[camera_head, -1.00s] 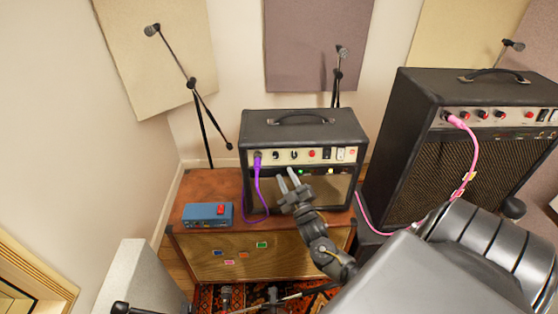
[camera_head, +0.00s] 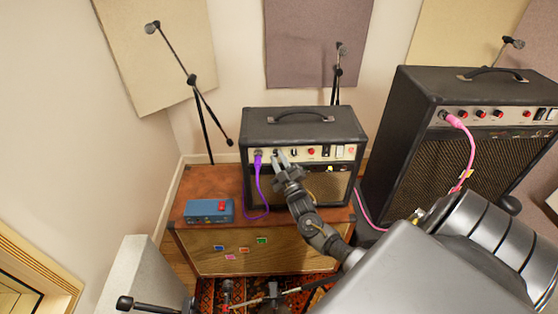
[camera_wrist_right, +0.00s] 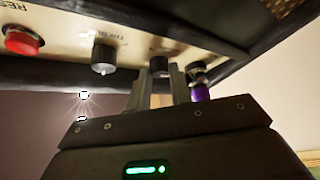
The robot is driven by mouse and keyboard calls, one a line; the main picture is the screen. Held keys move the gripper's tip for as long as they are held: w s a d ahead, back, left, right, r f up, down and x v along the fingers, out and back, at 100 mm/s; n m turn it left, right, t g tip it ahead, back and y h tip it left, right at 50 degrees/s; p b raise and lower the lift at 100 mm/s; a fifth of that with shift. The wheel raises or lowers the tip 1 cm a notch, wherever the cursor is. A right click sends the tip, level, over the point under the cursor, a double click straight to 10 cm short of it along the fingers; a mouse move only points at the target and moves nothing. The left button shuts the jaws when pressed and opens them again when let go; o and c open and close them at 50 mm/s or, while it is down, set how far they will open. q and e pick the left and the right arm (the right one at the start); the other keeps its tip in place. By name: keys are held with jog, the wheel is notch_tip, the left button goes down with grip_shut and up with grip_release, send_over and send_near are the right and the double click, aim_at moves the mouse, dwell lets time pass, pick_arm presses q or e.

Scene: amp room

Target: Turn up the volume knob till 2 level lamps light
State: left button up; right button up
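The small black amp (camera_head: 305,130) stands on the brown cabinet, with a pale control panel. My right gripper (camera_head: 281,156) is at the panel's left part, its two fingers apart. In the right wrist view the right gripper (camera_wrist_right: 163,82) has its fingertips close around or just in front of a dark knob (camera_wrist_right: 158,64); contact cannot be told. Another knob (camera_wrist_right: 103,58) is beside it, also visible in the head view (camera_head: 294,152). A bright white lamp (camera_wrist_right: 84,95) glows below the panel. A yellowish lamp (camera_head: 331,168) shows on the amp front. My left gripper is out of view.
A purple plug (camera_wrist_right: 200,91) and its cable (camera_head: 260,180) sit just left of the gripper in the head view. A blue pedal (camera_head: 208,212) lies on the cabinet (camera_head: 195,184). A larger amp (camera_head: 400,150) with a pink cable (camera_head: 463,130) stands at right.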

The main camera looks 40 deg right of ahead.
jog(key=shift+f+m+h+b, duration=0.2)
jog(key=shift+m+h+b, duration=0.3)
jog(key=shift+m+b, duration=0.3)
grip_shut()
jog(key=m+h+b, duration=0.1)
jog(key=m, duration=0.1)
jog(key=m+h+b, duration=0.2)
jog(key=shift+w+a+f+m, duration=0.15)
jog(key=shift+a+f+m, duration=0.05)
jog(key=shift+m, duration=0.1)
jog(key=m+h+b, duration=0.1)
jog(key=m, duration=0.1)
jog(key=m+g+h+b, duration=0.1)
jog(key=h, duration=0.1)
jog(key=shift+a+m+g, duration=0.15)
jog(key=shift+m+g, duration=0.15)
jog(key=shift+m, duration=0.1)
jog(key=shift+w+a+r+m+g+h+b, duration=0.1)
jog(key=shift+m+g+h+b, duration=0.35)
jog(key=shift+m, duration=0.4)
jog(key=shift+w+r+m+g+h+b, duration=0.1)
jog(key=shift+m+g+h+b, duration=0.35)
jog(key=shift+m, duration=0.4)
jog(key=o, duration=0.6)
grip_release()
jog(key=shift+o, duration=0.2)
